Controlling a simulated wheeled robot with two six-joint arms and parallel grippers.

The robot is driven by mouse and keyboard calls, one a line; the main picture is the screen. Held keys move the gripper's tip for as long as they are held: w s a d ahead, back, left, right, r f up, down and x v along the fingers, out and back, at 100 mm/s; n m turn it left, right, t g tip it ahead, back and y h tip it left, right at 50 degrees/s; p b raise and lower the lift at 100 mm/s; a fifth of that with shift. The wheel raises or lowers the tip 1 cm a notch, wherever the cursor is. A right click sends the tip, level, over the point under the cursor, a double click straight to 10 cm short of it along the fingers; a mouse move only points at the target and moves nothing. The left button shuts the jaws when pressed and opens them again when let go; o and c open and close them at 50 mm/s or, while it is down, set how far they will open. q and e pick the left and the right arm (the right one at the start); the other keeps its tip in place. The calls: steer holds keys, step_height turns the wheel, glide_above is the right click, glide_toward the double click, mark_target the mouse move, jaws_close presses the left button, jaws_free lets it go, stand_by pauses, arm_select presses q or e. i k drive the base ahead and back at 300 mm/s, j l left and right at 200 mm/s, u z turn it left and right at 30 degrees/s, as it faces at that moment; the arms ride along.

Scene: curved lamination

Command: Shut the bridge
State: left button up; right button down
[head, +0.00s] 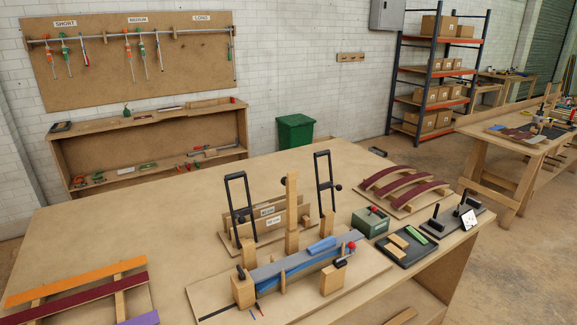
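A lamination jig stands on a wooden board (362,287) at the front of the table. It has a long grey bar (275,268), blue strips (300,263) along it, wooden end blocks (242,291) and (333,279), and a red-knobbed lever (350,246) at its right end. An upright wooden post (292,212) stands behind the bar. Two upright black loop handles (237,207) and (326,182) rise beside a labelled wooden rack (267,223) behind the jig. I cannot tell for certain which part is the bridge or whether it is shut. Neither gripper is in view.
Right of the jig are a green box (370,222), a black tray (411,247) with small blocks, a grey plate (451,222) with black posts, and curved maroon strips (405,187) on a board. Coloured slats (75,281) lie at front left. The table's left middle is clear.

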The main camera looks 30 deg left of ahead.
mark_target(290, 182)
steer(key=i+u, duration=0.1)
steer(key=u, duration=0.3)
steer(key=i+u, duration=0.1)
steer(key=u, duration=0.25)
steer(key=i+u, duration=0.1)
steer(key=u, duration=0.3)
